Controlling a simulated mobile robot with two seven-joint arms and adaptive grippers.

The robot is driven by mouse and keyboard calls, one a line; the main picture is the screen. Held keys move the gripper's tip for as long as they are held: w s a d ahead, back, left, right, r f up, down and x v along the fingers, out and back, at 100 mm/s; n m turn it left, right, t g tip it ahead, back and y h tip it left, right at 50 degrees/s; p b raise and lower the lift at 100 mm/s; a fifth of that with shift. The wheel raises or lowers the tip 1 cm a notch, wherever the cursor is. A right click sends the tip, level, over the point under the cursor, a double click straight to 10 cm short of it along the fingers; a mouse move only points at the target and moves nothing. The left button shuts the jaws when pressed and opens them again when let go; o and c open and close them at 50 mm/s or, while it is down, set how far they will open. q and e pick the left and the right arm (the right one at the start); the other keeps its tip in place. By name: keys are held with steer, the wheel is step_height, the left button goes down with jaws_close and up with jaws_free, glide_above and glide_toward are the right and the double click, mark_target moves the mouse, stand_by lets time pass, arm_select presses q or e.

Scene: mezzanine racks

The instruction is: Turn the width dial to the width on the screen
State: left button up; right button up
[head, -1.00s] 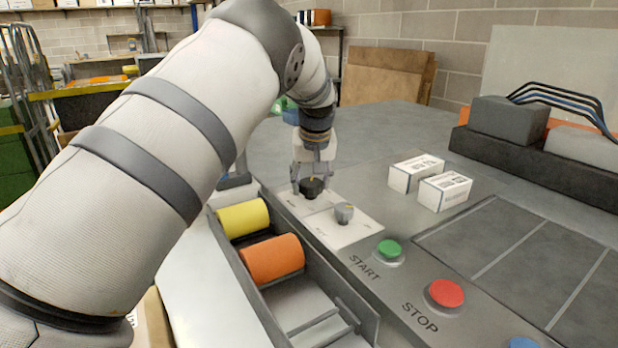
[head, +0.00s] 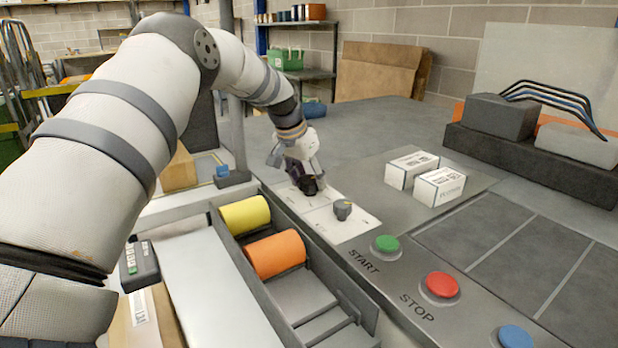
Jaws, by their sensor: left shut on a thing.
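My left gripper (head: 303,179) is shut on a black dial (head: 312,186) on a white label plate (head: 362,225). The gripper leans, and its fingers hide much of the dial, so I cannot tell where its pointer stands. A second, grey dial (head: 343,209) stands free on the same plate, nearer to me. The print around both dials is too small to read, so I cannot tell which is the width dial. No screen with a readable width is in view. My right gripper is not in view.
A green START button (head: 386,245), a red STOP button (head: 440,287) and a blue button (head: 515,337) line the panel. Two white boxes (head: 440,187) stand behind. A trough holds a yellow roll (head: 245,215) and an orange roll (head: 275,255). A small keypad device (head: 140,264) is at left.

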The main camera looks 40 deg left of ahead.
arm_select(q)
steer(key=shift+f+m, duration=0.15)
steer(key=shift+m, duration=0.25)
steer(key=o, duration=1.1)
steer(key=shift+o, duration=0.2)
steer(key=v, duration=1.2)
steer(key=shift+a, duration=0.15)
